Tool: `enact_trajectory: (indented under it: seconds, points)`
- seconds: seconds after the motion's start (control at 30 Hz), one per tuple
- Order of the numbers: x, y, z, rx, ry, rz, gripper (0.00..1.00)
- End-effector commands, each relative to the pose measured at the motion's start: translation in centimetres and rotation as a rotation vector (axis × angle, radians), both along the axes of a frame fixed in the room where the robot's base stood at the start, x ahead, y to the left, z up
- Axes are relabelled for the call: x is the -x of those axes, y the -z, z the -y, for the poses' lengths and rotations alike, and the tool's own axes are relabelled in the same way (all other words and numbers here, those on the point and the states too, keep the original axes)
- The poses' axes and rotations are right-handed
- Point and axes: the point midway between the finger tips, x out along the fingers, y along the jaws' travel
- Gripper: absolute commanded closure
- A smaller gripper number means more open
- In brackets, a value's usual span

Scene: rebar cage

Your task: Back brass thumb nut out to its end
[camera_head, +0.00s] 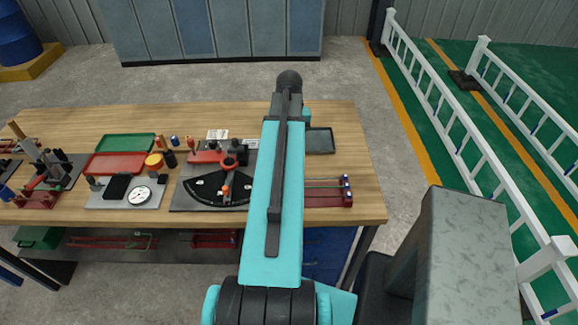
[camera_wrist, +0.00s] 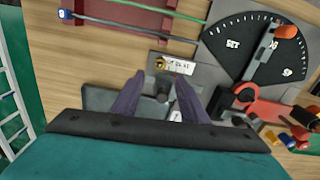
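A small brass-coloured piece (camera_wrist: 160,63), which looks like the thumb nut, sits at the left end of a white printed label (camera_wrist: 180,67) in the wrist view. Its thread and end are too small to make out. My gripper (camera_wrist: 160,74) has its two dark fingers apart, with the tips just short of the label. A dark upright cylinder (camera_wrist: 163,88) shows between the fingers; I cannot tell whether they touch it. In the head view my arm hides the gripper and the brass piece.
A bending plate with a black angle dial (camera_head: 212,190) and red-handled lever (camera_head: 208,157) is close by. A red rack with rods (camera_head: 328,199) lies at the bench's right. Green (camera_head: 126,142) and red (camera_head: 114,163) trays stand left. A dark grey tray (camera_head: 320,141) is behind my arm.

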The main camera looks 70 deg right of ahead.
Motion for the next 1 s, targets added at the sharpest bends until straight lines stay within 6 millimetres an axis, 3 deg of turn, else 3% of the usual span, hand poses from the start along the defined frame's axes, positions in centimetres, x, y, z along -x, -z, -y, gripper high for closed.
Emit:
enact_trajectory:
  seconds: [0.1,0.6,1.0]
  points:
    - [0.0,1.9,0.0,0.000,0.000,0.000,0.60]
    - [-0.1,7.0,0.0,0.000,-0.001,0.000,0.60]
    - [-0.1,9.5,-0.1,0.000,-0.002,0.000,0.60]
